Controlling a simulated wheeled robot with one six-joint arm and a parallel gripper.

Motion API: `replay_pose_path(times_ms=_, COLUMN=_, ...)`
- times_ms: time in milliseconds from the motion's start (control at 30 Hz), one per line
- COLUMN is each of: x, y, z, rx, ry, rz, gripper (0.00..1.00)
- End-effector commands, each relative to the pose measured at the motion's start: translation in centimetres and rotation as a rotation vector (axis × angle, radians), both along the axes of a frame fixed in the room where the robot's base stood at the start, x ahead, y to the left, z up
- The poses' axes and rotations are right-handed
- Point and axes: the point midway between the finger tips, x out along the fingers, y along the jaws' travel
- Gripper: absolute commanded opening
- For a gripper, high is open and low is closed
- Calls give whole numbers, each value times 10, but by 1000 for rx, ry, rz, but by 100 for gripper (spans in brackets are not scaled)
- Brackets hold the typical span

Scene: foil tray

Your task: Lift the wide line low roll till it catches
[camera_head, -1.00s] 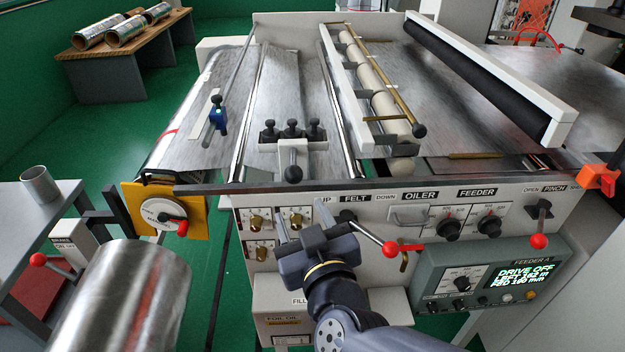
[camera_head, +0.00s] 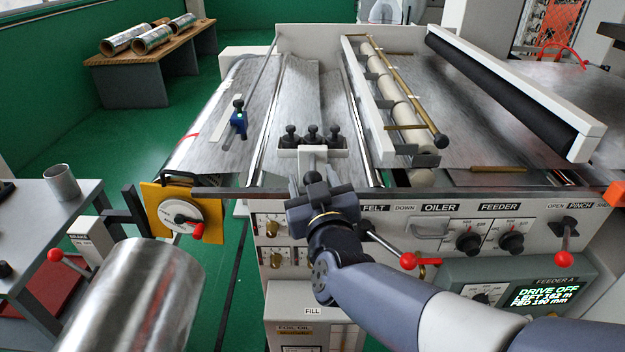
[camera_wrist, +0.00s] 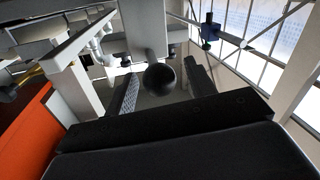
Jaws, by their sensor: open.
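On the feeder, a white bracket (camera_head: 338,153) with three black knobs (camera_head: 311,136) has a short white arm (camera_head: 313,158) pointing toward me. A black ball knob (camera_wrist: 160,78) hangs at its end in the wrist view. My gripper (camera_head: 314,188) is open in front of the bracket. In the wrist view its two fingers stand on either side of the ball; I cannot tell whether they touch it. In the head view the gripper mostly hides the ball. Foil (camera_head: 300,90) runs behind the bracket. I cannot tell which roll is the low roll.
A front rail (camera_head: 420,193) runs below the bracket. Under it is the panel with a red-knobbed lever (camera_head: 407,261) close to my arm. A yellow plate with a dial (camera_head: 158,196) is at the left. A large foil roll (camera_head: 135,300) stands at lower left.

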Motion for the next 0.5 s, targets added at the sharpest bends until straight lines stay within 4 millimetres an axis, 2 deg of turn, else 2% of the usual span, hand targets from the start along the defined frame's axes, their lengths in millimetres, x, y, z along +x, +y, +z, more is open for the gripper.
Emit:
replay_pose_path(times_ms=400, x=7, y=1, z=0, rx=0, ry=0, rz=0, gripper=52)
replay_pose_path(times_ms=500, x=7, y=1, z=0, rx=0, ry=0, rz=0, gripper=44)
